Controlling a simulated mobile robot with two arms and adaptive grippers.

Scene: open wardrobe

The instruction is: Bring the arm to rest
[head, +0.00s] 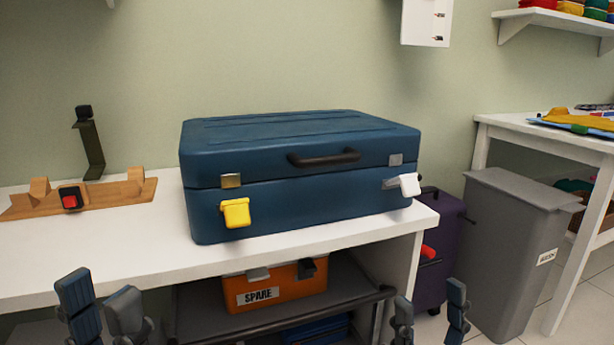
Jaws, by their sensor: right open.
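My left gripper (101,300) is low at the left edge of the picture, in front of the white bench. Its two fingers stand apart with nothing visible between them. The rest of each arm is out of view.
A blue case (300,205), lid down, sits on the white bench (110,252), with yellow (236,213) and white (410,185) latch tabs. An orange SPARE box (285,287) is below. A grey bin (505,255) and purple suitcase (437,240) stand right.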

